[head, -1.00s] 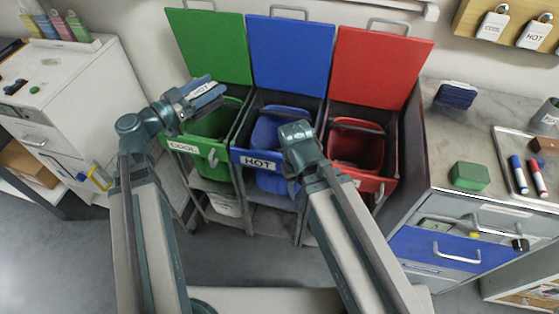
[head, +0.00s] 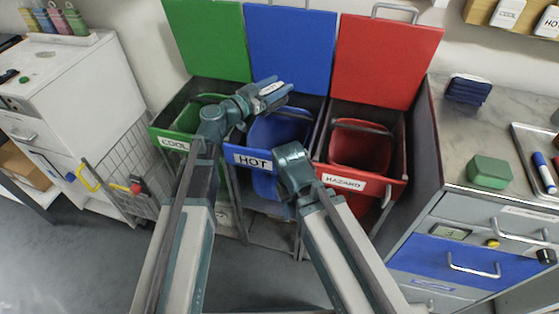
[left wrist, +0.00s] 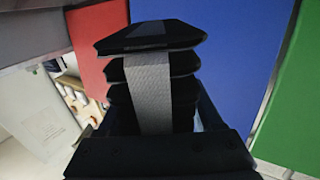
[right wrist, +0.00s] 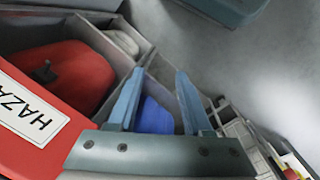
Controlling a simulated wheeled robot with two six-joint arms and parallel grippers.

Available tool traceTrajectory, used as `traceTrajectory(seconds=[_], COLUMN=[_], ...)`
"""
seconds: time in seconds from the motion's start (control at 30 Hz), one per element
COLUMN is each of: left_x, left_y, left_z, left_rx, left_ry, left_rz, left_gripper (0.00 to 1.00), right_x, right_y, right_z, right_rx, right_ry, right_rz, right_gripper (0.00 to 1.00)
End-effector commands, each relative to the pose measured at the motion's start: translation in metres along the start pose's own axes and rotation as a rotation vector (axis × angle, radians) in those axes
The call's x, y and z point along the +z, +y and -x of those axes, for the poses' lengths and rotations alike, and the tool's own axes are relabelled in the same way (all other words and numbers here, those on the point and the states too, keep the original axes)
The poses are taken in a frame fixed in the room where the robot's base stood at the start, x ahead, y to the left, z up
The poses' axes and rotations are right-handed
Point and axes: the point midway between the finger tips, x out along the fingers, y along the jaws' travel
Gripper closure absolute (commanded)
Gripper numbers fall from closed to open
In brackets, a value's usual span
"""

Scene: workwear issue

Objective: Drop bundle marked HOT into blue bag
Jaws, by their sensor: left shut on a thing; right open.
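My left gripper (head: 275,90) is shut on a dark folded bundle (left wrist: 150,88) with a pale band around it; no HOT mark is readable on it. In the head view it is over the rear part of the blue bag (head: 277,132). The blue bag hangs open in the middle bin, whose front label reads HOT (head: 253,160). My right gripper (right wrist: 157,88) is open and empty, low in front of the middle bin; the blue bag shows between its fingers in the right wrist view (right wrist: 156,117).
The green COOL bin (head: 173,144) is left and the red HAZARD bin (head: 345,180) right, lids raised behind. A grey counter (head: 440,140) at right holds another dark blue bundle (head: 468,90) and a green block (head: 489,172). A wire basket (head: 125,170) hangs at left.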

Motion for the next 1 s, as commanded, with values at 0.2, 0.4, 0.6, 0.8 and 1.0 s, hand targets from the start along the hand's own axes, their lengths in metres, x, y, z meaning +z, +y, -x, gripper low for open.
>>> traceTrajectory(seconds=[0.2, 0.4, 0.6, 0.8, 1.0], left_x=[0.017, 0.040, 0.058, 0.059, 0.059], left_y=[0.000, 0.000, 0.000, 0.000, 0.000], left_z=[0.000, 0.000, 0.000, 0.000, 0.000], left_rx=[0.000, 0.000, 0.000, 0.000, 0.000], left_ry=[0.000, 0.000, 0.000, 0.000, 0.000], left_rz=[0.000, 0.000, 0.000, 0.000, 0.000], left_gripper=[0.97, 0.97, 0.97, 0.97, 0.22], right_x=[-0.001, -0.002, -0.003, -0.004, -0.003], right_y=[-0.002, -0.004, -0.005, -0.006, -0.006], right_z=[-0.017, -0.040, -0.058, -0.059, -0.058], right_rx=[0.000, 0.000, 0.000, 0.000, 0.000], right_ry=[0.000, 0.000, 0.000, 0.000, 0.000], right_rz=[0.000, 0.000, 0.000, 0.000, 0.000], right_gripper=[0.50, 0.50, 0.50, 0.50, 0.50])
